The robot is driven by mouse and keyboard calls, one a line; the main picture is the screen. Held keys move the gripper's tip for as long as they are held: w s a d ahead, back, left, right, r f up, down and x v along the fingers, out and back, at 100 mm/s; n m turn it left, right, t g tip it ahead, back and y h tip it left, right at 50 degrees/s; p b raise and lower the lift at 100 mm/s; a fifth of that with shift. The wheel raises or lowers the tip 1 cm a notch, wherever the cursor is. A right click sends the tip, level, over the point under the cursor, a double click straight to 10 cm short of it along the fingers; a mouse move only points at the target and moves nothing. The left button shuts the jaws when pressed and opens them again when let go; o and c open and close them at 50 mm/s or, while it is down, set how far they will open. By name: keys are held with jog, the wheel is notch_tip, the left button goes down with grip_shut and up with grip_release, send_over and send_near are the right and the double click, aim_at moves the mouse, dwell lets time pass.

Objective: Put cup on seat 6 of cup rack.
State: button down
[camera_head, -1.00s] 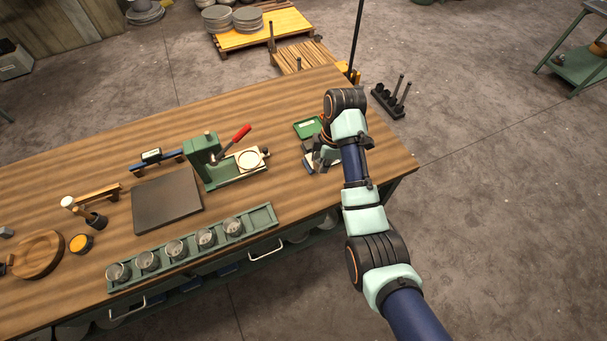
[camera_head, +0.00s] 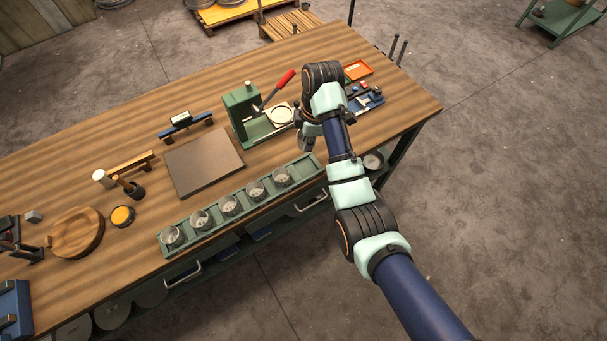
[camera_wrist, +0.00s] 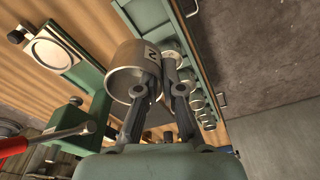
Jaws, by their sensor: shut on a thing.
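My gripper (camera_head: 308,128) is near the right end of the cup rack. In the wrist view its fingers (camera_wrist: 161,62) are shut on a grey metal cup (camera_wrist: 128,62) at the side with a dark mark. How the fingers sit on the cup wall is partly hidden. The cup (camera_head: 302,143) shows only in part below my gripper in the head view. The green cup rack (camera_head: 309,166) lies along the table's front edge. Several cups (camera_head: 256,188) stand in it, and its right-end seat looks empty. The rack also shows in the wrist view (camera_wrist: 150,13).
A blue device (camera_head: 368,103) and an orange tray (camera_head: 358,70) lie to the right. A dark flat plate (camera_head: 203,160) lies behind the rack.

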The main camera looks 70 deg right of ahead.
notch_tip(320, 180, down, 9)
jog(key=b, duration=0.3)
jog(key=shift+f, duration=0.2)
jog(key=shift+f+b, duration=0.5)
jog(key=shift+f, duration=2.05)
jog(key=shift+f, duration=0.15)
jog(key=c, duration=1.3)
grip_release()
jog(key=r+p, duration=0.1)
jog(key=r, duration=0.3)
jog(key=r+p, duration=0.1)
jog(key=r, duration=0.3)
jog(key=s+r+p, duration=0.1)
jog(key=r+p, duration=0.1)
jog(key=r, duration=0.2)
jog(key=shift+d+r, duration=0.15)
jog(key=shift+d, duration=0.15)
